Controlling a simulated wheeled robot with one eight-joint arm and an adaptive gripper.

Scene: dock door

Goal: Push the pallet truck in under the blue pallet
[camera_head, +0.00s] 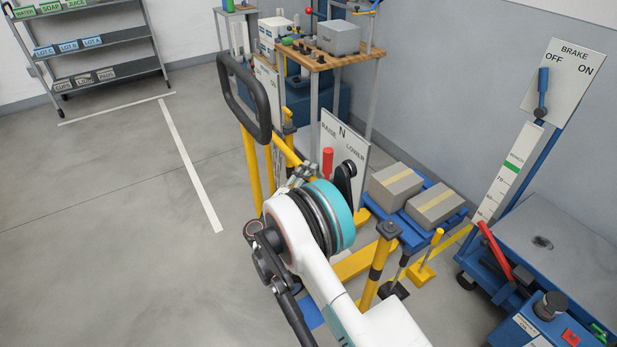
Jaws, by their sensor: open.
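The pallet truck shows a black loop handle (248,97) on yellow uprights (252,165), left of centre. Its panel (343,150) reads RAISE, N and LOWER, with a red-gripped lever (327,160) in front. Yellow fork parts (355,263) show low behind my arm. The blue pallet (454,203) lies to the right, with two grey boxes on it. I cannot tell how far the forks reach under it. My gripper (303,173) is open beside the truck's uprights, mostly hidden by my wrist; I cannot tell whether it touches the truck.
A yellow post (378,265) with a black band stands before the pallet. A blue cart (510,275) with a red lever and a BRAKE panel (567,85) is at right. A wooden-topped bench (315,60) stands behind. Open floor (110,230) with white lines lies left.

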